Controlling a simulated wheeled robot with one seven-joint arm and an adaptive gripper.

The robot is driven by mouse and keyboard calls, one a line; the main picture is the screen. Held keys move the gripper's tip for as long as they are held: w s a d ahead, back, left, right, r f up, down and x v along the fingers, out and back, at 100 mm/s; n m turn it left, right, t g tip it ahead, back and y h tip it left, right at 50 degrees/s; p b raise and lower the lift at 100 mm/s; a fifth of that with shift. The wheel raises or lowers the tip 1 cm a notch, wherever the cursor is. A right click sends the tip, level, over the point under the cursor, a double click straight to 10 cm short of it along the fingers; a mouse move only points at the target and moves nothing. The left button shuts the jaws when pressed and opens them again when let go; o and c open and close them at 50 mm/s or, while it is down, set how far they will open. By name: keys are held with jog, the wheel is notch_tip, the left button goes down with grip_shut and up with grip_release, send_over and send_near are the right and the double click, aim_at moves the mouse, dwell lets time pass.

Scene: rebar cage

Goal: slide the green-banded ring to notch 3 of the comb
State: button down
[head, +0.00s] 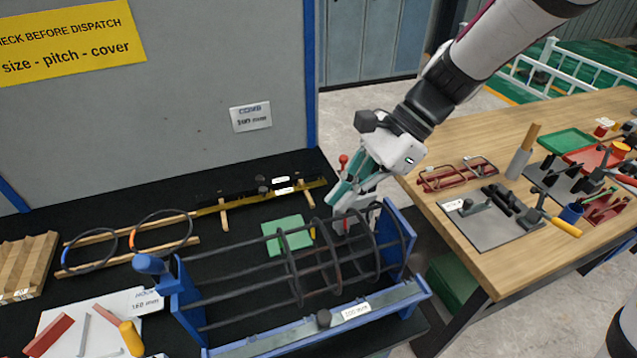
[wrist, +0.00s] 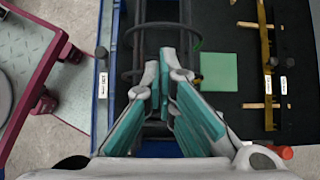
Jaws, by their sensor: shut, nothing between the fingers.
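The cage of dark bars and rings sits in a blue frame (head: 187,307). Several dark rings stand around the bars, one near the middle (head: 290,268) and one nearer the right end (head: 362,245). No green band shows clearly in the head view; in the wrist view a small green patch shows beside a ring (wrist: 197,46), and I cannot tell if it is the band. I cannot make out the comb's notches. My gripper (head: 343,222) is shut and empty, low over the cage's right part. Its teal fingers also show in the wrist view (wrist: 160,62), over the bars.
A green pad (head: 287,234) lies behind the cage. A yellow-and-black bar (head: 262,198) is further back. Two loose rings lie on wooden rails (head: 130,256) at left. A wooden bench (head: 560,245) with fixtures stands at right. A grey wall panel (head: 215,95) rises behind.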

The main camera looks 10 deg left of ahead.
jog(key=p+x, duration=0.1)
jog(key=x, duration=0.9)
jog(key=shift+w+a, duration=0.1)
jog(key=shift+a, duration=0.05)
jog(key=s+a+p, duration=0.2)
jog(key=s+a, duration=0.2)
jog(key=a, duration=0.4)
jog(key=shift+a, duration=0.3)
jog(key=shift+s+f, duration=0.1)
